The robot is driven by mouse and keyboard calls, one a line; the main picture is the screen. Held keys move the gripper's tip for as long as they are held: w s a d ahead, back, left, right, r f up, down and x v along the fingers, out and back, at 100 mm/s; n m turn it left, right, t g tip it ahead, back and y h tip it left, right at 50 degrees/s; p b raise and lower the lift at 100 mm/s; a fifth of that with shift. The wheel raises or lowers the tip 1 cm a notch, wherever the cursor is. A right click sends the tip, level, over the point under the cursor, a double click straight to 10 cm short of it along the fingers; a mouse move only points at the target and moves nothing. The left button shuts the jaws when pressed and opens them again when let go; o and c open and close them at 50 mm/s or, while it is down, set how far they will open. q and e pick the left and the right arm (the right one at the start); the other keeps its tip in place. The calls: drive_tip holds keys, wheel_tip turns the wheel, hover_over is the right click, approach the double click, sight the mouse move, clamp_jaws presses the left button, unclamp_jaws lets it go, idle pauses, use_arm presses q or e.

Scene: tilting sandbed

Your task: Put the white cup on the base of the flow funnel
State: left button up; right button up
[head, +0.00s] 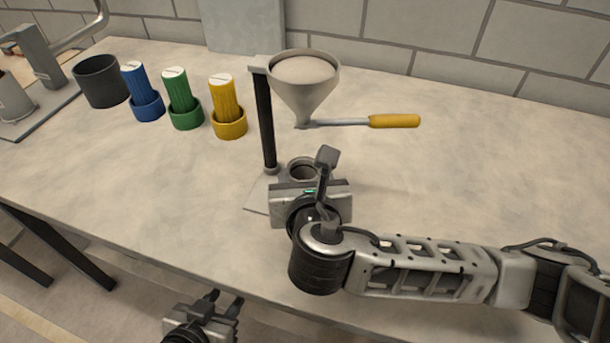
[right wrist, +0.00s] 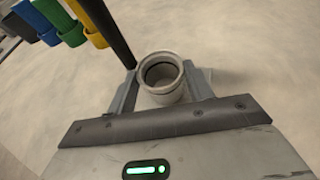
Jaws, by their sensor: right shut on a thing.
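The white cup (head: 303,167) is under the flow funnel (head: 303,92), beside the foot of its dark post (head: 265,125). My right gripper (head: 302,178) is shut on the cup. The right wrist view shows the cup (right wrist: 163,78) upright, mouth up, between the two fingers. The base (head: 256,198) of the flow funnel is a thin plate, mostly hidden by my right gripper. I cannot tell whether the cup touches the base or is held just above it. My left gripper (head: 222,303) is open and empty, low in front of the table.
The funnel is filled with sand and has a lever with a yellow handle (head: 394,121) reaching right. Blue (head: 146,105), green (head: 185,114) and yellow (head: 228,122) holders and a dark pot (head: 101,82) stand left. The table (head: 480,170) is clear at right.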

drive_tip(key=o, duration=1)
drive_tip(key=shift+f, duration=0.1)
drive_tip(key=shift+s+r, duration=0.15)
drive_tip(key=shift+r, duration=0.05)
drive_tip(key=v, duration=1.1)
drive_tip(key=shift+s+r+p, duration=0.1)
drive_tip(key=shift+s+p, duration=0.25)
